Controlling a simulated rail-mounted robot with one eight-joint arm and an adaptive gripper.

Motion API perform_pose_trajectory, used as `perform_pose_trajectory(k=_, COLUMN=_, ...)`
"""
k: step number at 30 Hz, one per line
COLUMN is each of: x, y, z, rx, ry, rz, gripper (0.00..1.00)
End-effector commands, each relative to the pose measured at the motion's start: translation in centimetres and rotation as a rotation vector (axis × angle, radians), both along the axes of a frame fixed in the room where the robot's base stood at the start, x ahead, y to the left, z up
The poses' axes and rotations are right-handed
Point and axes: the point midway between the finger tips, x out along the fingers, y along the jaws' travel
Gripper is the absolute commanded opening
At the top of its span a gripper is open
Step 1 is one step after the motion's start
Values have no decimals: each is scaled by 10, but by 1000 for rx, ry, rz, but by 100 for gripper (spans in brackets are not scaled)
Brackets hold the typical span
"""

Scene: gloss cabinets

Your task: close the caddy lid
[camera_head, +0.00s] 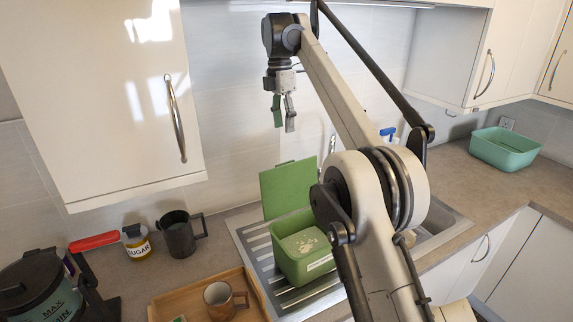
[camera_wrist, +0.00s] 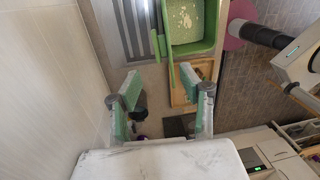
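The green caddy (camera_head: 290,266) stands on the ridged metal drainer, with pale contents inside and a label on its front. Its green lid (camera_head: 289,190) stands open, upright along the back of the caddy. In the wrist view I look down at the caddy (camera_wrist: 206,48), and the lid (camera_wrist: 168,50) shows nearly edge-on at its left side. My gripper (camera_head: 283,113) hangs fingers down, above the lid and apart from it. The two green-padded fingers are spread with nothing between them, as the wrist view also shows (camera_wrist: 162,88).
A wooden tray (camera_head: 171,300) with a brown mug (camera_head: 219,300) lies left of the drainer (camera_head: 259,252). A dark mug (camera_head: 181,236), sugar jar (camera_head: 137,245) and dark kettle-like pot (camera_head: 35,285) stand further left. A wall cabinet (camera_head: 105,95) hangs at upper left.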

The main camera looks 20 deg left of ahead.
Motion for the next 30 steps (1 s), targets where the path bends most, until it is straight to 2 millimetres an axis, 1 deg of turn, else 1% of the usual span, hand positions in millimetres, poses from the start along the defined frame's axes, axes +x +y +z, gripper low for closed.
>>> perform_pose_trajectory(k=1, x=-1, y=-1, z=-8, rx=0, ry=0, rz=0, gripper=40)
perform_pose_trajectory(k=11, x=-4, y=-4, z=-40, rx=0, ry=0, rz=-1, gripper=40)
perform_pose_trajectory(k=24, x=-9, y=-10, z=-95, rx=1, ry=-1, rz=-1, gripper=40)
perform_pose_trajectory(k=30, x=-10, y=-11, z=-114, rx=1, ry=-1, rz=-1, gripper=40)
